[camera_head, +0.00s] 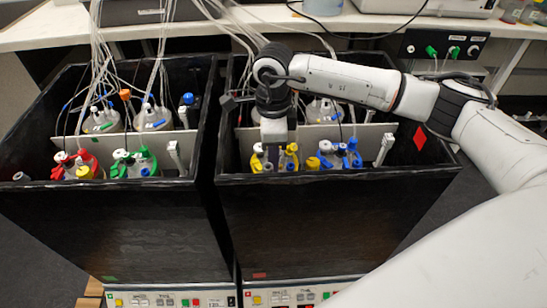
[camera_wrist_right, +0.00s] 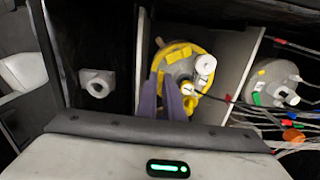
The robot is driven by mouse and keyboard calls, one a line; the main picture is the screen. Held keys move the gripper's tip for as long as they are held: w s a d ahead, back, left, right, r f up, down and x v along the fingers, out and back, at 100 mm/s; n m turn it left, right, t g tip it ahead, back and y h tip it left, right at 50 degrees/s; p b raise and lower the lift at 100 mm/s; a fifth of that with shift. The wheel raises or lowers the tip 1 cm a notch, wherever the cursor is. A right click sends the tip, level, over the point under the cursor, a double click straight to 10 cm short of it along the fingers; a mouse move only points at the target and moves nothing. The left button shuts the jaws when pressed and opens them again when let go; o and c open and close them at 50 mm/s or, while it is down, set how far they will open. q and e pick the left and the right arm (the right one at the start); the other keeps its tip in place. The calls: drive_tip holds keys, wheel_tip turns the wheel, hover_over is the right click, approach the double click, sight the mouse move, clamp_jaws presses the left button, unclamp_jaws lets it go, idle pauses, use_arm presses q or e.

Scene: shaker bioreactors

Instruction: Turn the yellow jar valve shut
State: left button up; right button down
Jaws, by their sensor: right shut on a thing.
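The yellow jar (camera_head: 292,157) has a yellow-ringed lid with white and yellow fittings. It stands at the front left of the right black box. In the right wrist view the yellow jar (camera_wrist_right: 180,53) is just beyond my fingers. My right gripper (camera_head: 274,147) reaches down over the left side of its lid. In the right wrist view the fingers of my right gripper (camera_wrist_right: 161,84) are at the lid's near edge, shut on the jar's valve, which they mostly hide. My left gripper is not in view.
A blue-ringed jar (camera_head: 338,155) stands right of the yellow one. Red (camera_head: 75,164) and green (camera_head: 135,162) jars sit in the left black box (camera_head: 110,230). The walls of the right box (camera_head: 330,215) surround the yellow jar. Tubes hang from the bench (camera_head: 190,27) behind.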

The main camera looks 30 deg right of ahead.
drive_tip(key=c, duration=1.9)
unclamp_jaws()
drive_tip(key=shift+o, duration=0.2)
wheel_tip(320, 180, up, 10)
drive_tip(key=shift+r, duration=0.2)
drive_tip(key=shift+r, duration=0.1)
